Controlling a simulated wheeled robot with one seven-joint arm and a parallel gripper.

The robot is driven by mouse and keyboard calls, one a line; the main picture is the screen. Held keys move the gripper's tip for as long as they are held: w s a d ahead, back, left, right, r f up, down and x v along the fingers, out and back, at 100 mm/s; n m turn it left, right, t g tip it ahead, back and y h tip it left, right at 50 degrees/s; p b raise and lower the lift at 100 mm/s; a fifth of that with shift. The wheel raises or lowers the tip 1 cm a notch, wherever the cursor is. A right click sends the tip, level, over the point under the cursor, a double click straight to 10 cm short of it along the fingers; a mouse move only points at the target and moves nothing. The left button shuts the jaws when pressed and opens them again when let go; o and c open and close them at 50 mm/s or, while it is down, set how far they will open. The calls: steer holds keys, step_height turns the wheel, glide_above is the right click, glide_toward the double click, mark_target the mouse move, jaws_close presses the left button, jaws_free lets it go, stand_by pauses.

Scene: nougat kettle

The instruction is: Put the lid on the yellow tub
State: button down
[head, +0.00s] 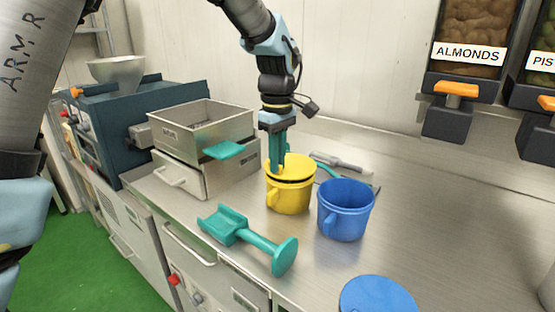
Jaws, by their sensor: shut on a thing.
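The yellow tub (290,197) stands upright on the steel counter, its handle toward the front left. The yellow lid (298,166) is over the tub's mouth, with a dark gap showing between lid and rim. I cannot tell whether they touch anywhere. My gripper (278,168) points down from above and is shut on the lid near its left side. The fingers hide part of the lid and the grip itself.
A blue tub (344,209) stands close on the right, with a blue lid (378,296) at the front edge. A teal scoop (250,238) lies front left. Steel boxes (202,128) stand behind left; utensils (338,162) lie behind.

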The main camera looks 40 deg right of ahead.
steer(key=shift+f, duration=0.45)
stand_by(1.1)
steer(key=shift+c, duration=1.7)
jaws_free()
steer(key=shift+r+p, duration=3.1)
steer(key=shift+r, duration=0.45)
